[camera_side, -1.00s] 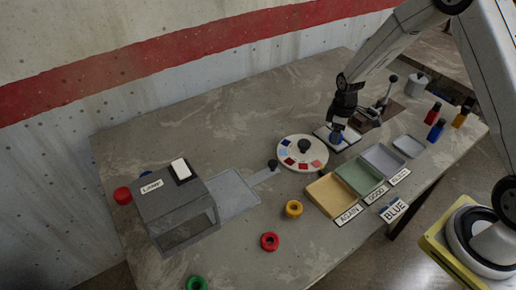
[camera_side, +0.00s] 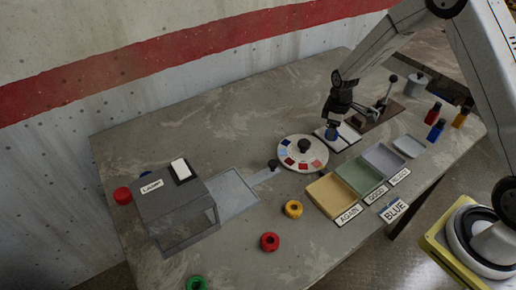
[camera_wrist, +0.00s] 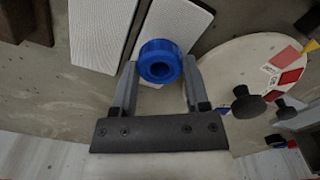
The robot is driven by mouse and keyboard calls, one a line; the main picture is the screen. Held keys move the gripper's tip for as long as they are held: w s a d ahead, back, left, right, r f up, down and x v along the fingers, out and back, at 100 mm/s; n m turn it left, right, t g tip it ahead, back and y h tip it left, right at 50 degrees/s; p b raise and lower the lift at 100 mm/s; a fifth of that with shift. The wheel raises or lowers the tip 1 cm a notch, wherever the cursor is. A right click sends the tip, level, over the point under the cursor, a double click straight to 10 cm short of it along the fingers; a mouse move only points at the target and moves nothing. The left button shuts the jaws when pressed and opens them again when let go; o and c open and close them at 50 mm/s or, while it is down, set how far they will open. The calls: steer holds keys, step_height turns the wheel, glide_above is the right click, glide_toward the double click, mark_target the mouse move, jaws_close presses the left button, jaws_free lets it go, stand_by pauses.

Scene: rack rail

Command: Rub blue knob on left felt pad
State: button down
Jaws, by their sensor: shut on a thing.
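My gripper (camera_wrist: 159,72) is shut on the blue knob (camera_wrist: 160,62), a ring-shaped piece with a hole in its middle. In the side view, the knob (camera_side: 332,134) hangs under my gripper, over or on a white felt pad (camera_side: 346,140). The wrist view shows two pale felt pads side by side: one on the left (camera_wrist: 95,35) and one nearer the dial (camera_wrist: 178,25). The knob overlaps the lower end of the pad nearer the dial. I cannot tell whether it touches the pad.
A round dial (camera_side: 291,154) with coloured patches and a black knob stands close to the pads. A lever fixture (camera_side: 381,108) is on the other side. Labelled trays (camera_side: 326,195) lie in front. Red and yellow rings and a grey box (camera_side: 174,208) are farther left.

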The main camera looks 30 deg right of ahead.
steer(key=shift+w, duration=0.15)
steer(key=shift+w+f, duration=0.1)
steer(key=shift+w, duration=0.45)
steer(key=shift+w, duration=0.2)
steer(key=shift+w, duration=0.5)
steer(key=shift+s, duration=0.15)
steer(key=shift+s, duration=0.55)
steer(key=shift+s, duration=0.15)
steer(key=shift+s, duration=0.6)
